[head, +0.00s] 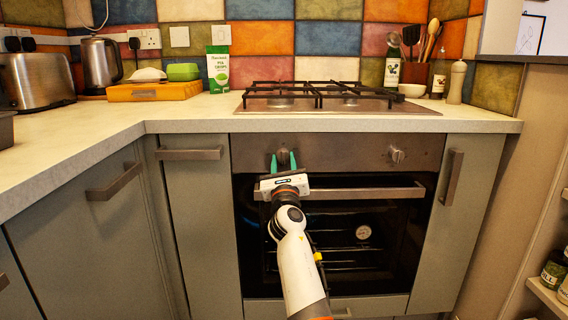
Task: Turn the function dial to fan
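The oven (380,240) has a brushed metal control panel with two dials. The left dial (284,157) shows between the fingertips of my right gripper, and its lower part is hidden. The right dial (397,155) is in clear view with nothing near it. The dial markings are too small to read, so I cannot tell which one is the function dial. My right gripper (284,162) has its teal fingers apart, one on each side of the left dial. I see no clear contact with the dial. My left gripper is not in view.
The oven door handle (366,192) runs just below the panel, passing behind my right gripper. A gas hob (340,98) sits on the worktop (190,110) above. Cupboard handles (452,178) stick out on both sides. A kettle (101,65) and toaster (36,80) stand at left.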

